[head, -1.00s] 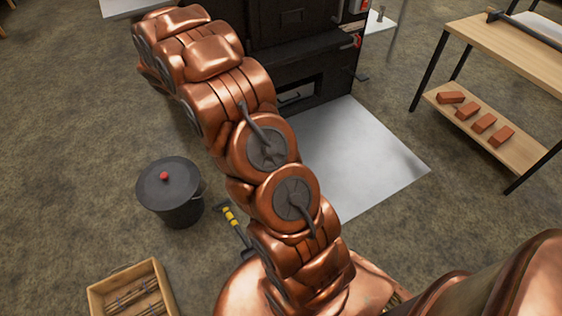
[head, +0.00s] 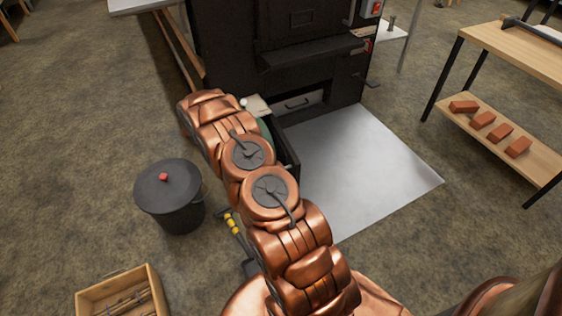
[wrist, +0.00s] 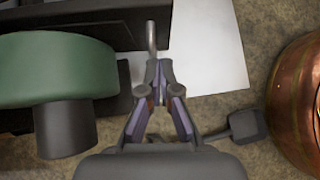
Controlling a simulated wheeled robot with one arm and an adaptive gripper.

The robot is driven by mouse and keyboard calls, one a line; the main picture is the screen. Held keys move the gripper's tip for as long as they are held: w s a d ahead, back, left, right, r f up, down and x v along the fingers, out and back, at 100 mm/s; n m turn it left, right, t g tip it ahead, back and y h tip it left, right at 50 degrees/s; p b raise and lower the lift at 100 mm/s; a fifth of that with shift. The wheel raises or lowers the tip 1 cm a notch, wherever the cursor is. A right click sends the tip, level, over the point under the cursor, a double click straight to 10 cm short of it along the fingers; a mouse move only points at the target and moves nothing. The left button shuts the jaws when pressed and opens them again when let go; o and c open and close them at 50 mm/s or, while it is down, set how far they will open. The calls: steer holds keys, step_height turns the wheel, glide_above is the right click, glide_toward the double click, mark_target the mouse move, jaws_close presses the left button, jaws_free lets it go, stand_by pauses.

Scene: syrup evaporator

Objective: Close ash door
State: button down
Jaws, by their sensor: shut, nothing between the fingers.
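The ash door (head: 286,148) is a black panel standing open, swung out from the low opening of the black evaporator (head: 300,50). My arm covers part of it in the head view. In the wrist view the dark panel (wrist: 100,28) crosses the top, with a pale metal handle rod (wrist: 151,36) near its right end. My gripper (wrist: 158,66) is shut and empty, with its tips just below the rod in that picture. I cannot tell whether they touch it. In the head view my gripper is hidden behind the arm. A drawer with a handle (head: 297,102) shows inside the opening.
A green rounded thing (wrist: 50,68) with a dark cylinder is close left of my gripper. A pale floor sheet (head: 375,165) lies before the evaporator. A lidded black bucket (head: 170,205), yellow-marked tool (head: 233,224) and wooden box (head: 90,305) stand left; a bench (head: 500,45) stands right.

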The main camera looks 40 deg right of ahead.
steer(key=b, duration=0.2)
glide_toward(293, 163)
step_height(293, 163, down, 4)
steer(key=d, duration=0.1)
steer(key=s, duration=0.1)
steer(key=d, duration=0.1)
steer(key=shift+s+d+f, duration=0.15)
steer(key=shift+s+d, duration=0.1)
steer(key=shift+d, duration=0.1)
steer(key=shift+s+d+b, duration=0.2)
steer(key=shift+d+b, duration=0.15)
steer(key=shift+d, duration=0.2)
